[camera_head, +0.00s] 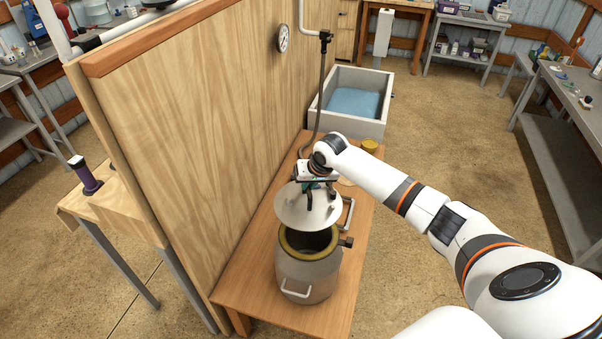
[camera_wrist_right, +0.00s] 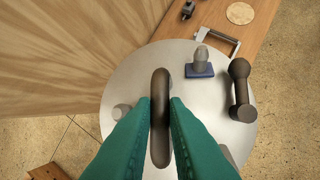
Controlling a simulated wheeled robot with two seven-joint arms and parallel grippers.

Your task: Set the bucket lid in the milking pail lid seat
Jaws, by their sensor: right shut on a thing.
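The bucket lid (camera_head: 299,212) is a round pale metal disc with a dark handle and several fittings on top. My right gripper (camera_head: 316,184) is shut on the lid's handle and holds the lid in the air. In the right wrist view the gripper (camera_wrist_right: 161,125) has its two green fingers on either side of the dark handle loop, over the lid (camera_wrist_right: 205,100). The milking pail (camera_head: 307,275) stands on the wooden bench, its mouth open. Its yellowish rim seat (camera_head: 290,250) shows below the lid, which partly overlaps its far side in view. My left gripper is not in view.
The wooden bench (camera_head: 250,290) runs along a tall plywood partition (camera_head: 190,120) on the left. A brown hose (camera_head: 320,90) hangs behind the gripper. A grey basin with blue water (camera_head: 352,102) and a small yellow container (camera_head: 370,145) lie farther back. Open floor is at right.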

